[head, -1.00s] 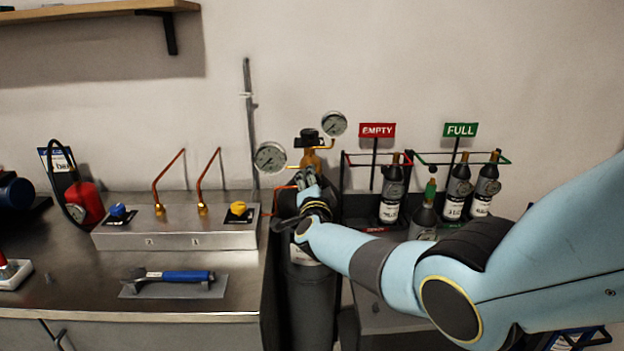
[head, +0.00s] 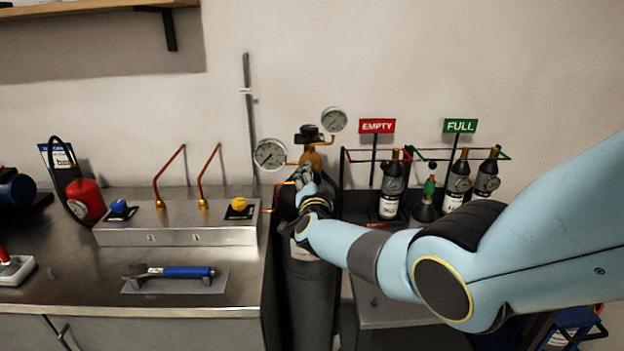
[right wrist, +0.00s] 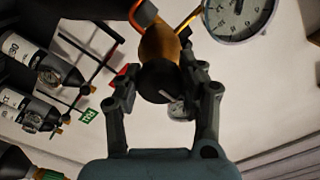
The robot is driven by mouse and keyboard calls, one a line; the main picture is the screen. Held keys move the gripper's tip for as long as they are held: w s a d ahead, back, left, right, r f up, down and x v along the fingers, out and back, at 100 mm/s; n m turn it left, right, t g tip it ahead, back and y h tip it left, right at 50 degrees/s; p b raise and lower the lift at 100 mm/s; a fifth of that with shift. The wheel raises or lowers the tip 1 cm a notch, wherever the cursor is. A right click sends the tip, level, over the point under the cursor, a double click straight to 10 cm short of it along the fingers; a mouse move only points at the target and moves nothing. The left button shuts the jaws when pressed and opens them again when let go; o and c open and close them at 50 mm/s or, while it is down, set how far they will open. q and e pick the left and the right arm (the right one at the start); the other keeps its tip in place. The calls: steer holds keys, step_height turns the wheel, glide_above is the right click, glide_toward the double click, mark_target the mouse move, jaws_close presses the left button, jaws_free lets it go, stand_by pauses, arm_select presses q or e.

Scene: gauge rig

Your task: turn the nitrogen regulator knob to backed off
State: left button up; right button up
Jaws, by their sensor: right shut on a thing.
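The nitrogen regulator is a brass body (head: 312,158) on top of a dark grey cylinder (head: 311,300), with two round white gauges, one on the left (head: 270,154) and one on the upper right (head: 334,120). In the right wrist view, its black round knob (right wrist: 158,82) with a pale mark sits between the fingers of my right gripper (right wrist: 160,92). The right gripper is shut on the knob. In the head view the right gripper (head: 306,180) is in front of the regulator and hides the knob. My left gripper is in neither view.
A steel bench with a valve box (head: 180,235) stands left of the cylinder, with a blue-handled tool (head: 188,272) on it. Racks of dark bottles under an EMPTY sign (head: 377,126) and a FULL sign (head: 460,126) stand on the right, close to my arm.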

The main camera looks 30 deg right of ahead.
steer(key=o, duration=1)
steer(key=shift+f, duration=0.15)
steer(key=shift+c, duration=0.2)
steer(key=shift+o, duration=1.2)
steer(key=shift+s, duration=0.1)
steer(key=v, duration=1.2)
